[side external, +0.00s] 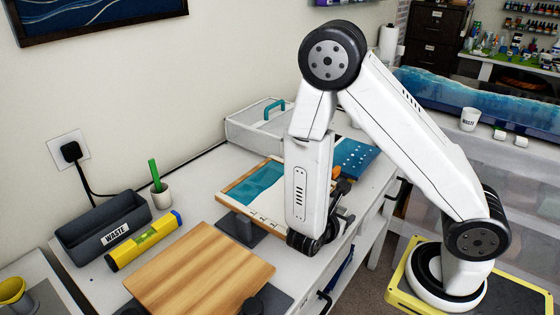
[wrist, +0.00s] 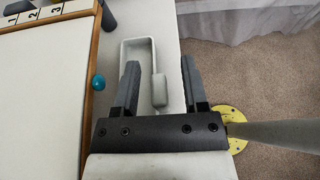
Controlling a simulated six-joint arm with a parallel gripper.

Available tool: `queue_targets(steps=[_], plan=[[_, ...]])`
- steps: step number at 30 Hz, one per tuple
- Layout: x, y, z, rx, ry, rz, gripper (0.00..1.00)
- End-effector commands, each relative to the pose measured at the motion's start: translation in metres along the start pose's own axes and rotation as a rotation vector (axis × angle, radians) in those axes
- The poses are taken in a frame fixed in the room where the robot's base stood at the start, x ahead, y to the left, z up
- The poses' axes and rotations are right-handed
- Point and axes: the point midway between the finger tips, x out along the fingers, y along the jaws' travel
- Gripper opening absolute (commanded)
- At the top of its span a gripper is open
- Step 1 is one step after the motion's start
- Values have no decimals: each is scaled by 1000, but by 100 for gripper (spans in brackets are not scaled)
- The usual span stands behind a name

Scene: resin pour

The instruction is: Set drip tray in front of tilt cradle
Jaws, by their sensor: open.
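The drip tray looks to be the pale, shallow, rimmed tray (wrist: 126,62) on the white table in the wrist view; a light-grey grip stands at its right side. In the side view my arm hides it. My gripper (wrist: 159,63) is open, its dark fingers over the tray, one on each side of the grip; I cannot tell if they touch it. My gripper also shows, partly hidden, in the side view (side external: 340,205). The tilt cradle appears to be the wood-framed teal panel (side external: 252,186) on a dark grey stand; its wooden edge (wrist: 90,95) is left of my gripper.
A wooden board (side external: 200,270), a yellow level (side external: 143,241), a grey WASTE bin (side external: 103,229) and a cup with a green stick (side external: 161,195) stand left of the cradle. A pale case (side external: 255,125) is behind. The table edge and carpet (wrist: 250,75) lie right of my gripper.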

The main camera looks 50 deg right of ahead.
Motion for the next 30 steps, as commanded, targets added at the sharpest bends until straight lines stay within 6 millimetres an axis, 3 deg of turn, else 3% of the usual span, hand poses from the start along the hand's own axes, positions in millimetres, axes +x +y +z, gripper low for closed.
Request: queue_targets(steps=[12, 30], plan=[[-6, 1, 12, 5, 1, 3, 56], [-84, 2, 11, 4, 1, 7, 56]])
